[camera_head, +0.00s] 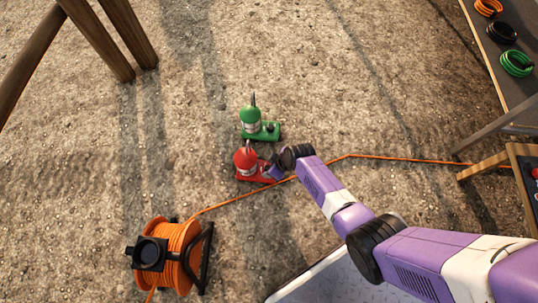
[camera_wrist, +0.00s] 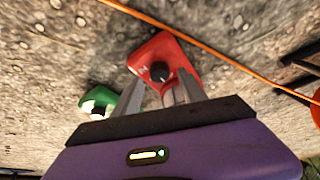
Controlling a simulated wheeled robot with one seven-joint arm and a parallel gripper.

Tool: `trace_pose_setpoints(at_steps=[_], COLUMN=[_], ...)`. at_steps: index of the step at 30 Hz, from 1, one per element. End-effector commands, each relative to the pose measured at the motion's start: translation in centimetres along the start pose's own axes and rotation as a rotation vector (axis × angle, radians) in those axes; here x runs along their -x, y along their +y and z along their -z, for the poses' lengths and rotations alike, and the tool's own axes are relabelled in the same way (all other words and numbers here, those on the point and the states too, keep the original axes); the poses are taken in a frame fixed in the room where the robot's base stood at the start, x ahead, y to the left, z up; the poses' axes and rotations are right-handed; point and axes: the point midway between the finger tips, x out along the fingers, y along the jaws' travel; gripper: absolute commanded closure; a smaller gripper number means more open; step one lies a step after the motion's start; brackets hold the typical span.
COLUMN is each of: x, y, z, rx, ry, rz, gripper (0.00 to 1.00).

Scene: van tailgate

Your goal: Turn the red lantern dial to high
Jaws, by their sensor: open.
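The red lantern (camera_head: 246,162) stands upright on the ground in the middle of the head view, with its flat red base extending right toward my gripper (camera_head: 274,171). In the wrist view the red base (camera_wrist: 168,48) carries a round black dial (camera_wrist: 160,72) with small pale markings beside it. My gripper (camera_wrist: 160,92) is open, with one finger on each side of the dial in the picture. I cannot tell whether the fingers touch it. The dial's exact setting is too small to read. Part of the red lantern is hidden behind my gripper in the wrist view.
A green lantern (camera_head: 251,122) stands close behind the red one. An orange cable (camera_head: 400,158) runs past the red lantern to a cable reel (camera_head: 178,252) at lower left. A wooden trestle (camera_head: 100,38) stands upper left. A table with coiled cables (camera_head: 515,63) is at right.

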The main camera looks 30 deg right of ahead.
Motion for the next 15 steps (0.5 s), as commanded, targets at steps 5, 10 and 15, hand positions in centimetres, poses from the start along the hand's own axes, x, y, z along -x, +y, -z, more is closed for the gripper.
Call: trace_pose_setpoints(at_steps=[5,10,15], x=[-1.8,-2.0,-2.0], y=[0.1,0.0,0.0], z=[0.0,0.0,0.0], rx=[0.0,0.0,-0.001], ry=[0.0,0.0,0.0], rz=[-0.001,-0.001,-0.001], gripper=[0.51,0.51,0.51])
